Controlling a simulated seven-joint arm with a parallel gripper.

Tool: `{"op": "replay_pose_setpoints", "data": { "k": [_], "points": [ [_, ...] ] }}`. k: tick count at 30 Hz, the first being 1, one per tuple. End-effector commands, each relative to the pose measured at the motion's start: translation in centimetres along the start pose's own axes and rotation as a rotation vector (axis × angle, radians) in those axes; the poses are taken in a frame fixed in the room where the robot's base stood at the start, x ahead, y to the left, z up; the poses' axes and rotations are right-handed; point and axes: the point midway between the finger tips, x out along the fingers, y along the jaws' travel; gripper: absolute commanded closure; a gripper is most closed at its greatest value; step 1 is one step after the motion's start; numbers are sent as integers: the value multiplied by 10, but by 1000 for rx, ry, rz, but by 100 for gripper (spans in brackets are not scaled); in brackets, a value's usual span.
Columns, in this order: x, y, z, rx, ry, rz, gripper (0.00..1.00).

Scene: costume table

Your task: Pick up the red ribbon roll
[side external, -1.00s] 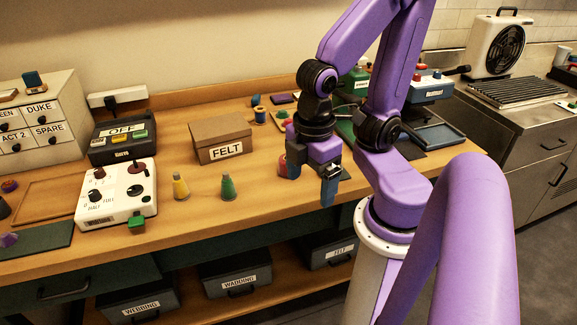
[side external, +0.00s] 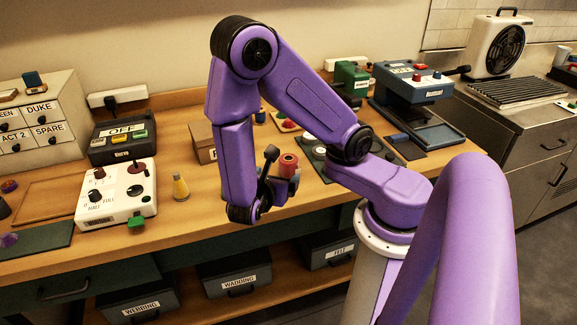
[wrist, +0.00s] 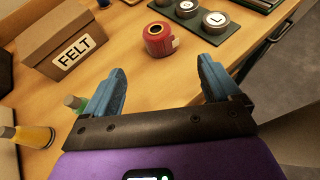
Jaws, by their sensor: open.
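The red ribbon roll (side external: 289,163) stands on the wooden table near its front edge, just right of my gripper (side external: 272,178) in the side external view. In the wrist view the red ribbon roll (wrist: 158,40) shows its round top with a dark centre and a pale tag on its side. My gripper (wrist: 163,70) is open and empty, with its two blue fingers apart. The roll lies beyond the fingertips, roughly centred between them, and is not gripped.
The FELT box (wrist: 67,42) stands left of the roll. A dark tray with several round lettered pieces (wrist: 214,20) lies behind the roll. The table's front edge is close on the right.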

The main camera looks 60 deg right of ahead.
Motion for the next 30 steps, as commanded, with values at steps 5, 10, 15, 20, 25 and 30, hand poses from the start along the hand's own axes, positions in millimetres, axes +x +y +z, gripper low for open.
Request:
{"op": "replay_pose_setpoints", "data": {
  "k": [5,10,15,20,25,30],
  "points": [
    [11,2,0,-17,-22,6,10],
    [38,1,1,-17,-22,2,10],
    [65,1,1,-16,-20,2,10],
    [89,2,1,-15,-19,2,10],
    [111,2,1,-15,-18,4,10],
    [122,2,2,-14,-18,5,10]
  ]
}}
